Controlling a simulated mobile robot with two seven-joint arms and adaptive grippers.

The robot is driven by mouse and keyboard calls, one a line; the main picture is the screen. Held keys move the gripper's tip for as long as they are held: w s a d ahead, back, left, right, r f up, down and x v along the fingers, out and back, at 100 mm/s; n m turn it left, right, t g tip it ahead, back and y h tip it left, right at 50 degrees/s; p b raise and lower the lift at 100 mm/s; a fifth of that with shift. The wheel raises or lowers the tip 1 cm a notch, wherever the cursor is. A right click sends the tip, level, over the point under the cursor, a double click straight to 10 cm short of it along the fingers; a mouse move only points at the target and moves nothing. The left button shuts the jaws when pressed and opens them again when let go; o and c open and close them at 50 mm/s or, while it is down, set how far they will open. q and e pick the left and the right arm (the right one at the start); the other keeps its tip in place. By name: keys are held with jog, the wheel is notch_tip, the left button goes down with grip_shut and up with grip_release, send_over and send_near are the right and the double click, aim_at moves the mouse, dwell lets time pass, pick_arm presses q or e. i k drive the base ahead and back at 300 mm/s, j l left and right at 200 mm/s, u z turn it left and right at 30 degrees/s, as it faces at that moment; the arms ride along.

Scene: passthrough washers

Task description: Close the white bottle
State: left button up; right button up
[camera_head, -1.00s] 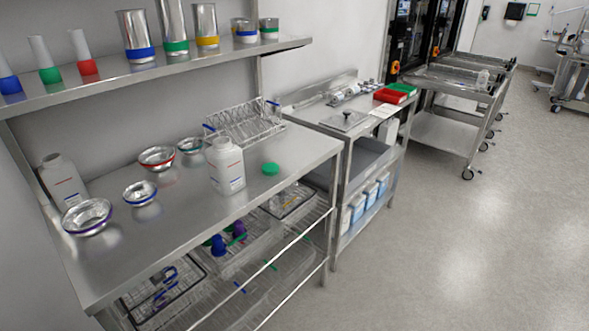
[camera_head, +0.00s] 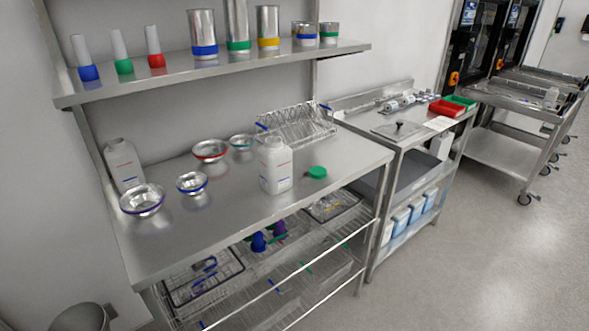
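A white bottle (camera_head: 275,165) with small printed text stands upright and without a cap on the steel table (camera_head: 235,215). A green cap (camera_head: 317,172) lies on the table just to its right, apart from it. A second white bottle (camera_head: 124,166), also seemingly uncapped, stands at the left end of the table near the back. Neither of my grippers shows in the head view.
Steel bowls with coloured rims (camera_head: 142,199) and a wire rack (camera_head: 300,125) stand on the table. A shelf (camera_head: 220,66) with cups and cylinders hangs above. The table's front strip is clear. A second bench (camera_head: 400,135) and carts (camera_head: 510,150) stand to the right.

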aim_at(275, 163)
jog(key=i+l+u, duration=0.1)
jog(key=u, duration=0.35)
jog(key=l+u, duration=0.3)
jog(key=u, duration=0.15)
jog(key=i+l+u, duration=0.2)
jog(key=l, duration=0.3)
jog(key=l+u, duration=0.2)
jog(key=l, duration=0.25)
jog(key=l+u, duration=0.25)
jog(key=l, duration=1.55)
jog(key=k+l, duration=0.1)
jog(key=l, duration=1.45)
jog(key=k+u, duration=0.05)
